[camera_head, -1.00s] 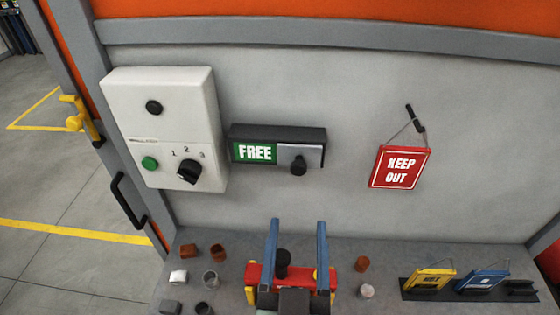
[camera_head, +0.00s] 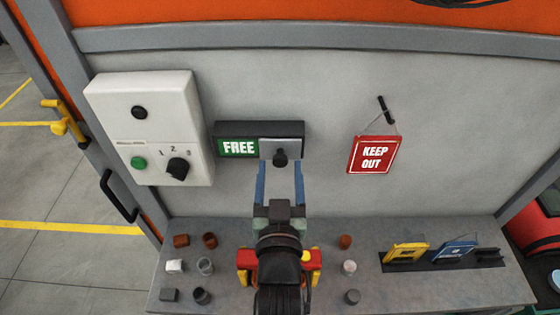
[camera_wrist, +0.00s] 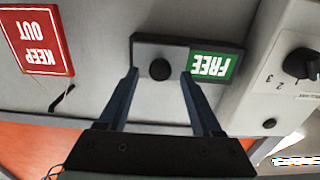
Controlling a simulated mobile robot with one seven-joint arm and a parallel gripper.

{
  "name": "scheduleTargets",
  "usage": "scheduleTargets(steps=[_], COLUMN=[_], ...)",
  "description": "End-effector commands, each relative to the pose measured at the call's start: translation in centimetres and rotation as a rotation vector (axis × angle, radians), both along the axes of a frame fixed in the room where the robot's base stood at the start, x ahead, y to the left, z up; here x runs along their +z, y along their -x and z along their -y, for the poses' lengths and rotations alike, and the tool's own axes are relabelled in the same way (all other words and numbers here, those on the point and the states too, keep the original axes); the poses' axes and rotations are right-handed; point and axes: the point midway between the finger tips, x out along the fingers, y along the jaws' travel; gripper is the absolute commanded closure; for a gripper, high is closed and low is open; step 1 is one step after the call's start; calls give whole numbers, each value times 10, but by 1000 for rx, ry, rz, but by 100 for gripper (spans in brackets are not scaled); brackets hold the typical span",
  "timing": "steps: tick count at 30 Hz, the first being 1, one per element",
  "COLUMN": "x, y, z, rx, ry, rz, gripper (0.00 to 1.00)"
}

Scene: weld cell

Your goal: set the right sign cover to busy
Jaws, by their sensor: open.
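The sign (camera_head: 228,130) is a dark box on the grey wall panel, with a green FREE field (camera_head: 238,147) showing at its left. A grey sliding cover (camera_head: 267,150) with a black knob (camera_head: 281,155) sits over its right part and hides what is behind. My gripper (camera_head: 280,166) is open, its blue fingers pointing at the cover. In the wrist view, which is upside down, the open fingertips (camera_wrist: 160,75) lie on either side of the knob (camera_wrist: 160,69). I cannot tell whether they reach around it or touch the cover.
A white control box (camera_head: 150,125) with a green button and a dial stands close left of the sign. A red KEEP OUT sign (camera_head: 374,154) hangs to the right. The shelf below (camera_head: 400,290) holds several small pots and a rack with yellow and blue signs.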

Motion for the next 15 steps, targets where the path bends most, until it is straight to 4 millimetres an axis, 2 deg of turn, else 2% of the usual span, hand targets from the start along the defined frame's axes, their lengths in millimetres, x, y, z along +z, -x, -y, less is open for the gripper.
scheduleTargets(steps=[4, 13, 15], x=[1, 0, 0], y=[-8, -10, -10], z=[0, 0, 0], rx=[0, 0, 0], ry=[1, 1, 1], rz=[1, 1, 1], gripper=[34, 34, 44])
